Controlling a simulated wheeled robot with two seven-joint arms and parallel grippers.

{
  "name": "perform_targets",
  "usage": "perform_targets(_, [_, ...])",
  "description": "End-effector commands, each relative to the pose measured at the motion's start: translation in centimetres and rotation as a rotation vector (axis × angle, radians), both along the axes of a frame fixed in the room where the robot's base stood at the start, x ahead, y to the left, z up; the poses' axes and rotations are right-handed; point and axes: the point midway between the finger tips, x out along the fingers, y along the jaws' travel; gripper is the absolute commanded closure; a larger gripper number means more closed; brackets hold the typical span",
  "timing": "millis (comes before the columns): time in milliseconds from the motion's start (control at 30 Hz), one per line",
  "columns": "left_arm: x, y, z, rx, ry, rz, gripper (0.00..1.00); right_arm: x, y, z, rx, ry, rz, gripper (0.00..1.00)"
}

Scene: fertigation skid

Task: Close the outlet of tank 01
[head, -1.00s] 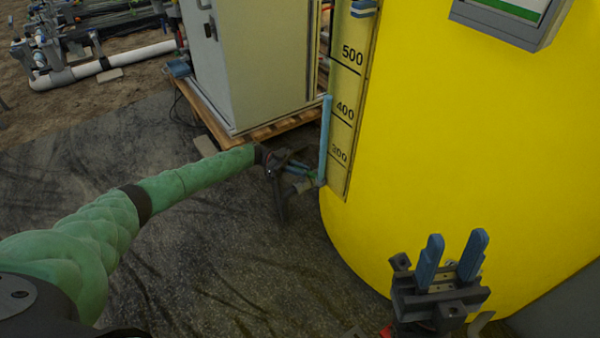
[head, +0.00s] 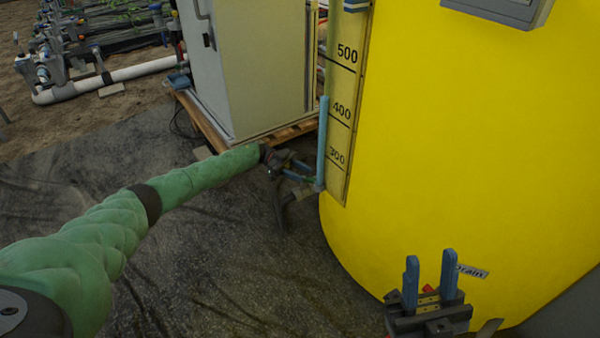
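The big yellow tank (head: 480,150) fills the right side, with a level scale (head: 341,110) along its left. A "Drain" label (head: 472,271) sits low on it, partly behind my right gripper. My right gripper (head: 431,276) is open, its two blue fingers pointing up and apart in front of the tank's lower part. A small red part (head: 428,288) shows between those fingers; whether it belongs to a valve I cannot tell. My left gripper (head: 298,172) is at the tank's left edge, beside the lower end of a light blue upright bar (head: 322,145); its grip is unclear.
A grey cabinet (head: 245,65) stands on a wooden pallet (head: 285,133) at the back. White piping (head: 140,71) lies at the upper left. A grey box (head: 505,8) is mounted on the tank. The dark floor mat (head: 190,270) is clear below my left arm.

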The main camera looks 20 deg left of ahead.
Motion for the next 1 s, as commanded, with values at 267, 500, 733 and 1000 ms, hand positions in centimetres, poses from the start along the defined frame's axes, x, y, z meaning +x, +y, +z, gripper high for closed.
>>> perform_targets(267, [-0.6,2.3,-1.4,0.017,0.012,0.007,0.62,0.0,0.0,-0.2,0.002,-0.002,0.0,0.64])
perform_targets(500, [-0.7,3.7,-1.2,0.015,0.011,0.007,0.62,0.0,-0.1,-0.2,0.002,-0.003,-0.001,0.64])
perform_targets(733, [-0.6,4.7,-0.6,0.009,0.006,0.007,0.62,0.0,-0.1,-0.2,0.001,-0.004,-0.002,0.64])
perform_targets(1000, [-0.7,6.1,-0.4,0.006,0.004,0.005,0.62,0.0,-0.1,-0.3,0.001,-0.003,-0.001,0.64])
